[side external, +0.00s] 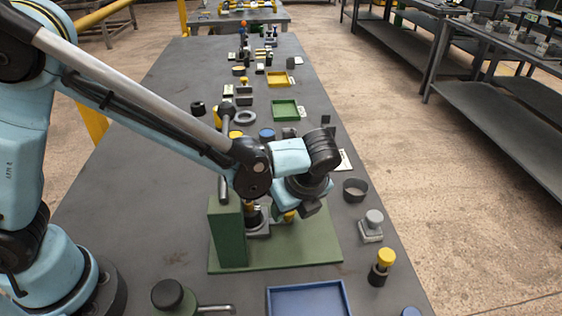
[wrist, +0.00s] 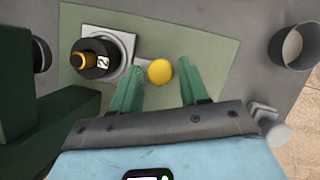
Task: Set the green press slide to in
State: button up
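The green press has a flat base plate (side external: 310,250) and an upright column (side external: 228,235). A yellow round knob (wrist: 160,71) sits over the plate, beside a pale square block (wrist: 120,43) with a short light bar between them. The knob is partly hidden behind my wrist in the side view (side external: 289,216). A dark ringed part with an orange-brown top (wrist: 97,58) stands on the block. My gripper (wrist: 159,66) is open, its green fingers apart on either side of the knob; I cannot tell whether they touch it.
A dark cup (side external: 355,190), a grey knobbed block (side external: 372,226) and a yellow-topped post (side external: 382,266) stand right of the press. A blue tray (side external: 308,286) and a black-knobbed lever (side external: 170,294) are in front. A green tray (side external: 285,102) and several small parts lie behind.

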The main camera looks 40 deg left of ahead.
aim_at(267, 216)
grip_shut()
jog(key=shift+s+a, duration=1.3)
jog(key=shift+a, duration=0.05)
jog(key=shift+o, duration=1.4)
grip_release()
jog(key=v, duration=1.2)
